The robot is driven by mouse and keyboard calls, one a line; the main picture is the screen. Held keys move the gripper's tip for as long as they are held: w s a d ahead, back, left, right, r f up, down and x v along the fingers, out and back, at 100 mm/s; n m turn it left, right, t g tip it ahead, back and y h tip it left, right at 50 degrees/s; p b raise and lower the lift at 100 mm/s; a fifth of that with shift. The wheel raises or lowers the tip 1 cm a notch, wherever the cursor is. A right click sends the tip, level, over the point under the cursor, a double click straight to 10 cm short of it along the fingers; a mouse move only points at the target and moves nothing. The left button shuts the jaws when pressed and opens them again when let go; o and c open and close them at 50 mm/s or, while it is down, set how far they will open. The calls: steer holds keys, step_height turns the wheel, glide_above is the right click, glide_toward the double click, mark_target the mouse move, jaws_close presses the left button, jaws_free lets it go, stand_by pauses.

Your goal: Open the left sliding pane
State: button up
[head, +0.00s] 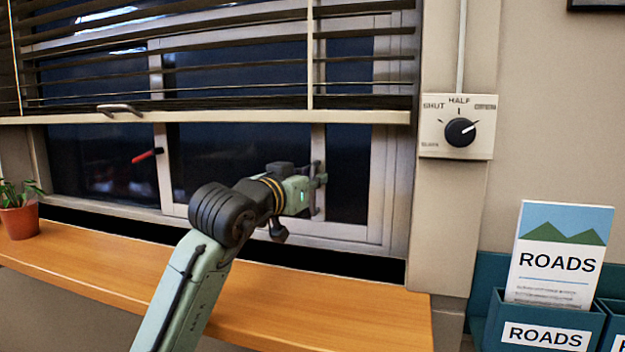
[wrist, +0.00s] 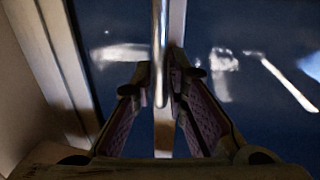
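The window (head: 235,150) has dark glass in pale frames, partly behind a lowered blind. A slim vertical metal handle stands on the upright stile (head: 319,145) at the right of the wide middle pane. My gripper (head: 318,185) is at this handle in the head view, which partly hides the fingers. In the wrist view, the handle bar (wrist: 159,45) runs down between the two spread fingers of my gripper (wrist: 162,92). The fingers stand apart on either side of it. I cannot tell whether either touches it. A red handle (head: 147,156) sits by the left upright.
A wooden sill (head: 330,305) runs below the window, with a potted plant (head: 19,215) at its left. The blind's bottom rail (head: 230,118) hangs above my gripper. A dial box (head: 457,127) and a ROADS leaflet rack (head: 545,320) are at the right.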

jaws_close()
steer(key=shift+a+r, duration=0.15)
stand_by(0.4)
